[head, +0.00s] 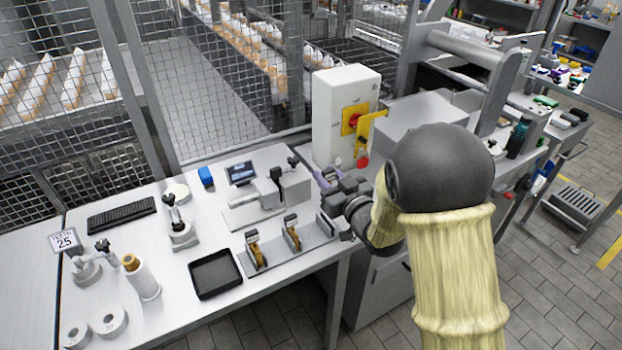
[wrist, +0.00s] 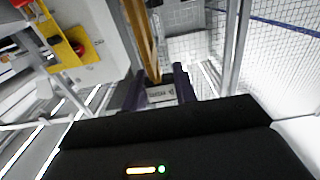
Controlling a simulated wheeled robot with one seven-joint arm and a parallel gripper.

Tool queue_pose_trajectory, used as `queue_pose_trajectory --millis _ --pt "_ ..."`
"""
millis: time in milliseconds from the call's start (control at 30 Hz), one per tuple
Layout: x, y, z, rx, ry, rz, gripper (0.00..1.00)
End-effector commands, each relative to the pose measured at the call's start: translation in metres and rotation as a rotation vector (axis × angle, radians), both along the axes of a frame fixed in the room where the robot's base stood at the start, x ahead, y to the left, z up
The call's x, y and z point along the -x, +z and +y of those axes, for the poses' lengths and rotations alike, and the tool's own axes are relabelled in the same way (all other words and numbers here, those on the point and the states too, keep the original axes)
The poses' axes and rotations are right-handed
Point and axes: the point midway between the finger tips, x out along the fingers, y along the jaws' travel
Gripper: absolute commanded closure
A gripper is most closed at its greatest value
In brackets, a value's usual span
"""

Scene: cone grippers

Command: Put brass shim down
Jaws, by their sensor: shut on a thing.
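My gripper (head: 330,181), with purple fingers, is in front of the white switch box and above the right part of the worktable (head: 215,315). In the wrist view its fingers (wrist: 158,84) stand either side of a long, thin brass-coloured strip, the brass shim (wrist: 143,40). The shim runs up and away from between the fingers. A small grey piece with lettering also shows between them; I cannot tell whether it is held. In the head view I cannot make out the shim apart from my gripper.
A metal rack (head: 315,237) with two brass-coloured pieces stands near the table edge. A black tray (head: 215,273) lies left of it. A grey press-like device (head: 280,190) is behind the rack. The switch box (head: 340,105) and mesh fence (head: 200,80) stand at the back.

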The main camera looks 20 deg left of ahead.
Motion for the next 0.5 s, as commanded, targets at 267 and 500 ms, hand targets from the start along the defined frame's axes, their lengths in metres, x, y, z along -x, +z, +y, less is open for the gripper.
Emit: queue_pose_trajectory --millis 267,500 --pt "-0.019 -0.018 -0.028 0.008 -0.122 0.007 0.97" --pt "-0.036 -0.045 -0.080 0.009 -0.311 0.004 0.97"
